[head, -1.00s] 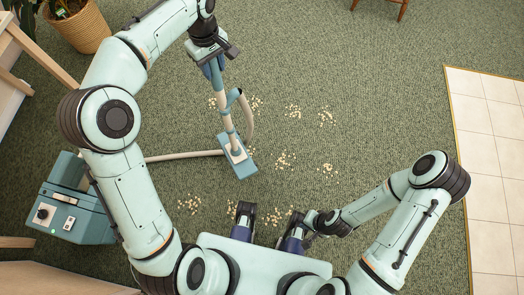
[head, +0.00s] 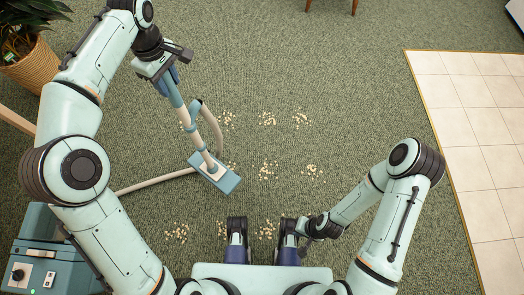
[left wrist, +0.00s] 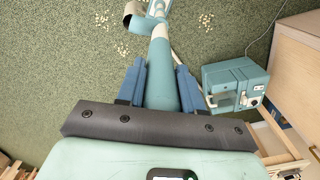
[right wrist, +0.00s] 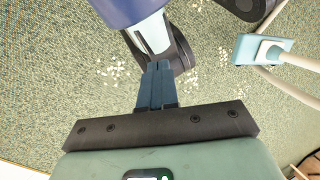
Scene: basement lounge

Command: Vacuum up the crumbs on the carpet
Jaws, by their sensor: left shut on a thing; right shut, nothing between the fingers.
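My left gripper (head: 168,80) is shut on the blue upper wand of the vacuum, also filling the middle of the left wrist view (left wrist: 162,85). The wand slants down to a flat blue floor head (head: 228,184) on the carpet. A pale hose (head: 150,183) runs to the blue canister (head: 38,222), which also shows in the left wrist view (left wrist: 235,78). Several crumb piles lie about: one (head: 268,170) right of the floor head, one (head: 267,119) farther off, one (head: 177,232) nearer my base. My right gripper (right wrist: 155,85) is shut and empty, low beside my base.
A potted plant (head: 28,65) stands at the upper left, with wooden furniture below it. Wooden chair legs (head: 330,5) show at the top. Pale tiles (head: 470,125) border the carpet at the right. The carpet right of the piles is open.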

